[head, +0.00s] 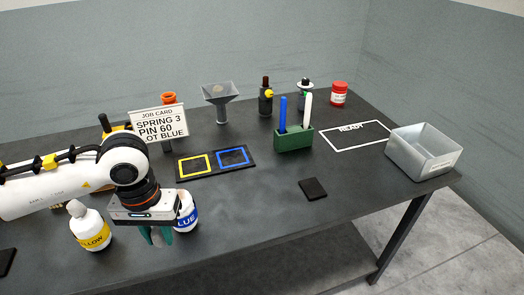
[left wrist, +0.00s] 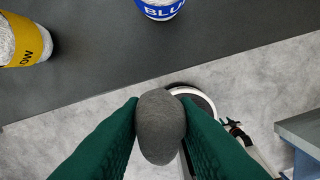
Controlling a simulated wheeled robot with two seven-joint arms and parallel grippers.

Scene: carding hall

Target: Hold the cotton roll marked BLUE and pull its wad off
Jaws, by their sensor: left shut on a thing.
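The roll marked BLUE (head: 187,212) is white with a blue label and stands on the table, partly hidden behind my left gripper. In the left wrist view its lower part (left wrist: 160,9) shows at the top edge; its top is out of that frame. My left gripper (head: 160,238) has green fingers, shut on a grey rounded wad (left wrist: 160,127). The wad is apart from the BLUE roll, with floor behind it in the wrist view. The roll marked YELLOW (head: 90,232) stands to the left with a pale wad on top.
A job card (head: 158,124) stands behind my left arm. A dark tray with yellow and blue frames (head: 216,163) lies mid-table. The front middle of the table is clear.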

